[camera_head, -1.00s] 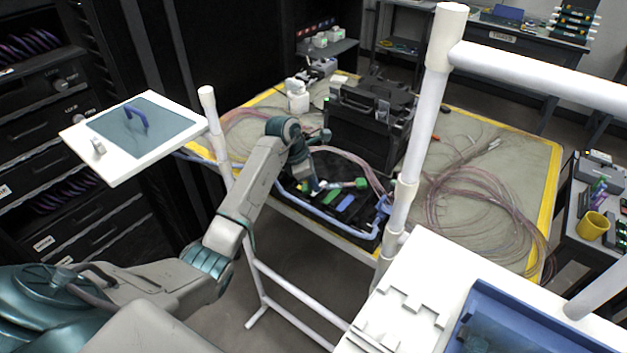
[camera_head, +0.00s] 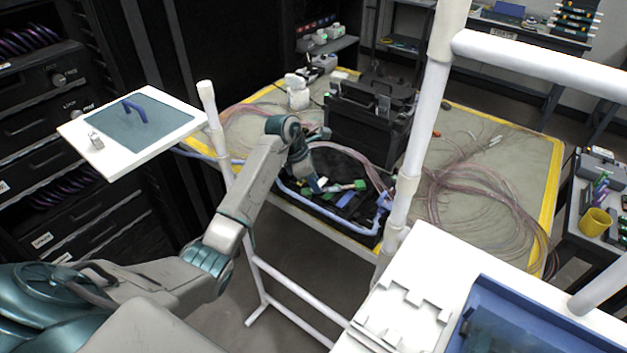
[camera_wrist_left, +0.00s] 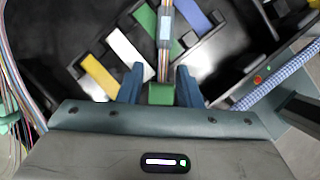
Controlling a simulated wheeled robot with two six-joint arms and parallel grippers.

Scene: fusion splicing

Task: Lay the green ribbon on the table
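Green shows in several places in the dark tray (camera_head: 370,228); I cannot tell for sure which is the ribbon. In the left wrist view a green block (camera_wrist_left: 160,94) lies between my left gripper's (camera_wrist_left: 160,80) two blue fingers, with small gaps on both sides. A bundle of thin coloured fibres (camera_wrist_left: 166,50) runs up from it through a pale sleeve. A flat green strip (camera_wrist_left: 146,18) lies further off, partly behind the fibres. In the head view my left gripper (camera_head: 319,188) is low over the tray on the table (camera_head: 460,140). My right gripper is out of view.
Yellow (camera_wrist_left: 98,76), white (camera_wrist_left: 130,52) and blue (camera_wrist_left: 190,16) strips lie near the fingers. A black case (camera_head: 365,130) stands behind the tray. Loose cable coils (camera_head: 470,205) cover the table's right side. A white post (camera_head: 425,120) stands in front.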

